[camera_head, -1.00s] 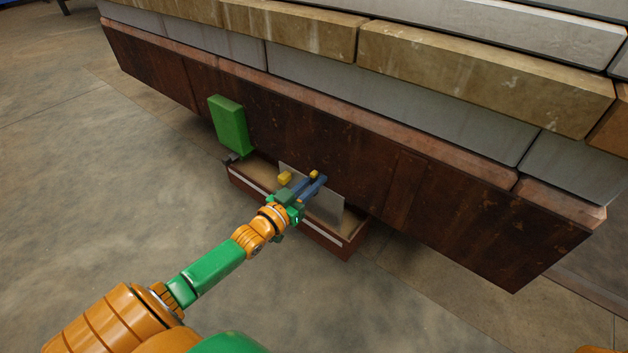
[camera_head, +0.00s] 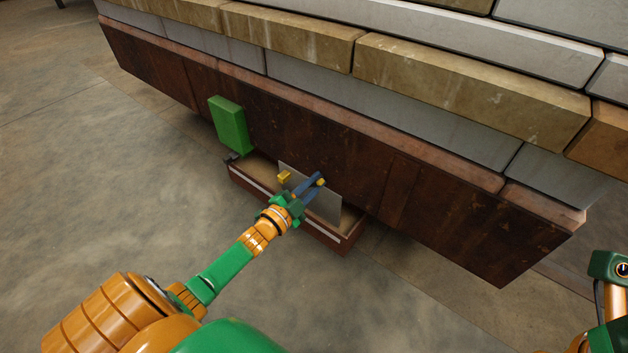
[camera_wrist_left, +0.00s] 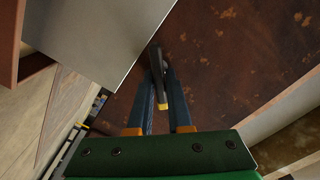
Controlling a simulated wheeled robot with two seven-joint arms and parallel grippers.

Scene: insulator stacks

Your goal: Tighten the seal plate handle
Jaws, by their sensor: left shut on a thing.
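The seal plate (camera_head: 325,206) is a thin grey sheet standing against the rusty brown wall; it also shows at the upper left of the left wrist view (camera_wrist_left: 95,35). My left gripper (camera_head: 317,179) is at the plate's upper edge. Its two blue fingers are shut on a dark handle with a yellow end (camera_wrist_left: 162,104), which lies between them in the left wrist view. In the head view only the handle's yellow end (camera_head: 321,182) shows. A second yellow piece (camera_head: 284,177) sits at the plate's left edge, outside the fingers.
A low brown box frame (camera_head: 325,240) sticks out below the wall around the plate. A green block (camera_head: 229,125) is on the wall to its left. The long brown wall (camera_head: 440,190) carries stacked grey and tan blocks. The concrete floor (camera_head: 110,190) at left is clear.

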